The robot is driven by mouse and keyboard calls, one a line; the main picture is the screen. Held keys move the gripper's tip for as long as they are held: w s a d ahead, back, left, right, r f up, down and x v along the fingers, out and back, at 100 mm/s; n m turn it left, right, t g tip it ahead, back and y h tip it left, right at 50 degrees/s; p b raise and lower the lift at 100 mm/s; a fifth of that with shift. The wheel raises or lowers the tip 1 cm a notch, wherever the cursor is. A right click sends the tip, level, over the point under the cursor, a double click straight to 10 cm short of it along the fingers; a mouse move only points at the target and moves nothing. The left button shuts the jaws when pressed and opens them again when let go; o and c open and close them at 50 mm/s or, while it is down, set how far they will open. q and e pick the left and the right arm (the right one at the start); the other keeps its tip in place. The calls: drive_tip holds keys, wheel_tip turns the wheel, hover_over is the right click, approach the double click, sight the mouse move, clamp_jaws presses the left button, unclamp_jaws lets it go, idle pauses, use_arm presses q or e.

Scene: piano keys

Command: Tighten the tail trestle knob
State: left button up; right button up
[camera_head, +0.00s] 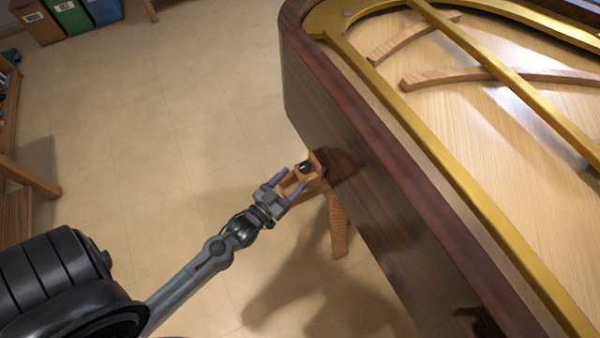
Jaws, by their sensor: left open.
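The tail trestle knob (304,167) is a small dark knob on an orange-brown wooden trestle (338,225) beside the piano's dark side. My left gripper (294,179) is open, with its two fingers pointing up and right toward the knob. The knob lies just beyond or between the fingertips; I cannot tell whether they touch it. My right gripper is not in view.
The piano's glossy brown case (380,190) runs down the right, with a gold frame (450,170) and pale soundboard (500,150) inside. Coloured bins (72,16) stand at the top left. Wooden furniture (14,215) is at the left edge. The tiled floor (150,130) between is clear.

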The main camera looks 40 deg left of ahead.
sight(301, 171)
use_arm(q)
drive_tip(key=shift+w+b, duration=0.5)
drive_tip(key=shift+w, duration=1.65)
drive_tip(key=shift+c, duration=0.3)
drive_tip(key=shift+a, duration=0.1)
drive_tip(key=c, duration=1)
